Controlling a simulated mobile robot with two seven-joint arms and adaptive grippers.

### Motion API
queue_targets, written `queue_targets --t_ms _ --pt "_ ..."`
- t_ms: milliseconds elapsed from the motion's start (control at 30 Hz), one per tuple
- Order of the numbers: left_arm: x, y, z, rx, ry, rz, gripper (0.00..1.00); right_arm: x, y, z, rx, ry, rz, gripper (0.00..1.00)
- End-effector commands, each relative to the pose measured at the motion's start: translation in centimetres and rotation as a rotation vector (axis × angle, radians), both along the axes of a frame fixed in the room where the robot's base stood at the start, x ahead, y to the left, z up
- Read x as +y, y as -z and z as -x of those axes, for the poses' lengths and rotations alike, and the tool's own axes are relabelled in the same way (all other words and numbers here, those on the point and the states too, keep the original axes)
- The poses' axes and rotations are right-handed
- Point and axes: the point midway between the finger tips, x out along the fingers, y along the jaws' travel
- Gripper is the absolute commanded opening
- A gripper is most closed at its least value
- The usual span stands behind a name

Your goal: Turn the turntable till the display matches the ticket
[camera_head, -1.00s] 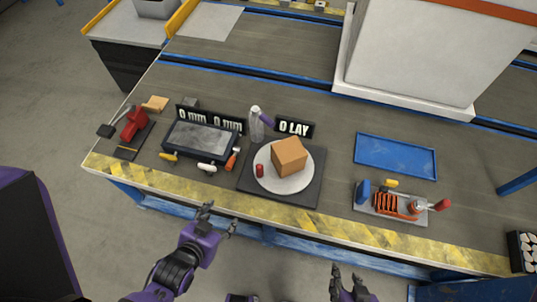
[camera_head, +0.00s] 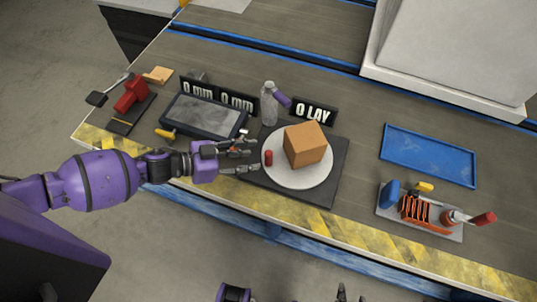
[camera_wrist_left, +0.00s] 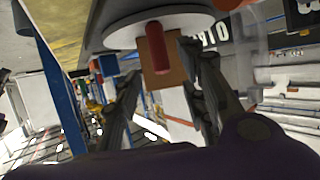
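The turntable is a white disc (camera_head: 290,180) on a dark square base, with a brown box (camera_head: 305,144) on it. A small red peg (camera_head: 268,158) stands near the disc's left edge. The display (camera_head: 314,110) behind it reads "0 LAY". My left gripper (camera_head: 254,154) is open just left of the peg, seemingly not touching it. In the left wrist view the peg (camera_wrist_left: 156,48) shows between the spread fingers (camera_wrist_left: 160,65). I cannot make out a ticket.
A grey-screened tablet (camera_head: 203,116) lies left, before signs (camera_head: 219,95) reading "0 mm". A clear bottle (camera_head: 269,103) stands behind the turntable. A blue tray (camera_head: 430,155) and a tool rack (camera_head: 425,219) are right. Striped tape (camera_head: 360,235) marks the front edge.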

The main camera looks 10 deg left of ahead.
Motion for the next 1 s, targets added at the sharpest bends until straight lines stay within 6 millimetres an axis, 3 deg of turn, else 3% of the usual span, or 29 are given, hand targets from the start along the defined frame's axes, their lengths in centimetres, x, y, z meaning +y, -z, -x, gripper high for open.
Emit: queue_targets --t_ms 400,767,1000 --pt "-4.8 2.4 -3.1 -0.002 0.0 0.0 0.39 0.0 0.6 0.6 0.013 -0.002 0.0 0.38" --pt "-5.4 2.7 -3.5 -0.002 -0.002 -0.002 0.39 0.1 0.6 0.6 0.013 -0.003 -0.001 0.38" --pt "-5.4 2.7 -3.5 -0.002 -0.001 -0.001 0.11 0.1 0.6 0.5 0.012 -0.003 -0.001 0.38"
